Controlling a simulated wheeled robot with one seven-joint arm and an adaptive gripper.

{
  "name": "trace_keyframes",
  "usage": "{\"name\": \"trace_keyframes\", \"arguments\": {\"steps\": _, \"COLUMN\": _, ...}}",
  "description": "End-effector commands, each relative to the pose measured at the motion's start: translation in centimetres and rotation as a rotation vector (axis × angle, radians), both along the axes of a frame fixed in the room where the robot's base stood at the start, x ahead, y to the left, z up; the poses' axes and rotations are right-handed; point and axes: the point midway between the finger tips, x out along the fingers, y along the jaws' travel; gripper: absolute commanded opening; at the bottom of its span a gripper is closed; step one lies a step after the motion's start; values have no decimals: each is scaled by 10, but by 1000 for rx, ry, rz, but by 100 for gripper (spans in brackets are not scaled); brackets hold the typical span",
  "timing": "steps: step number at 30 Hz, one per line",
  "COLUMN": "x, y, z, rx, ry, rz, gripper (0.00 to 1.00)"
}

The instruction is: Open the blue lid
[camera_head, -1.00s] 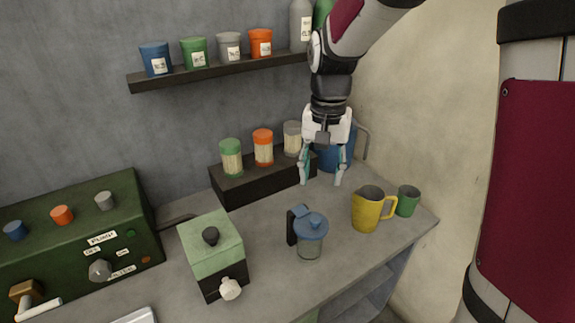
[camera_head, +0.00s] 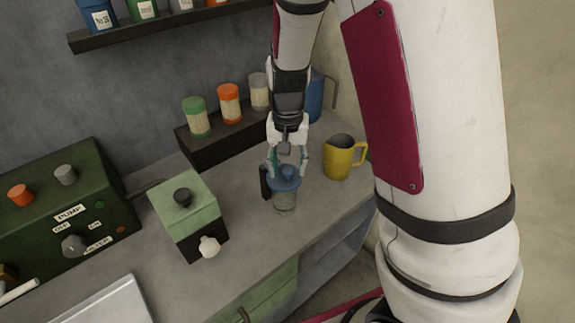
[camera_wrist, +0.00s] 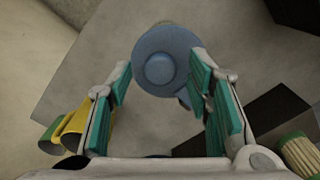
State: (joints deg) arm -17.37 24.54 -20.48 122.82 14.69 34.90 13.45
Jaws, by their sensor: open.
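The gripper is open, and I cannot tell whether a fingertip touches the lid. The glass body is mostly hidden under the lid in the wrist view.
A yellow pitcher (camera_head: 344,157) stands to the right of the jar. A green box (camera_head: 187,213) with a black knob and pale tap stands to the left. Lidded jars (camera_head: 229,104) stand on a dark block behind. The counter's front edge is close.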

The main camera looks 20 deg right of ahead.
Motion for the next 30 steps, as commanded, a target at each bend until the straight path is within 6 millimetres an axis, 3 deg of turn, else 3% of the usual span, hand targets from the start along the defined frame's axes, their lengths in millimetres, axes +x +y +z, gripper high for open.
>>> {"name": "trace_keyframes", "arguments": {"steps": 11, "x": 0, "y": 0, "z": -5, "rx": 0, "ry": 0, "rz": -1, "gripper": 46}}
{"name": "trace_keyframes", "arguments": {"steps": 17, "x": 0, "y": 0, "z": -5, "rx": 0, "ry": 0, "rz": 0, "gripper": 0}}
{"name": "trace_keyframes", "arguments": {"steps": 30, "x": 3, "y": 1, "z": -1, "rx": -15, "ry": 43, "rz": 0, "gripper": 0}}
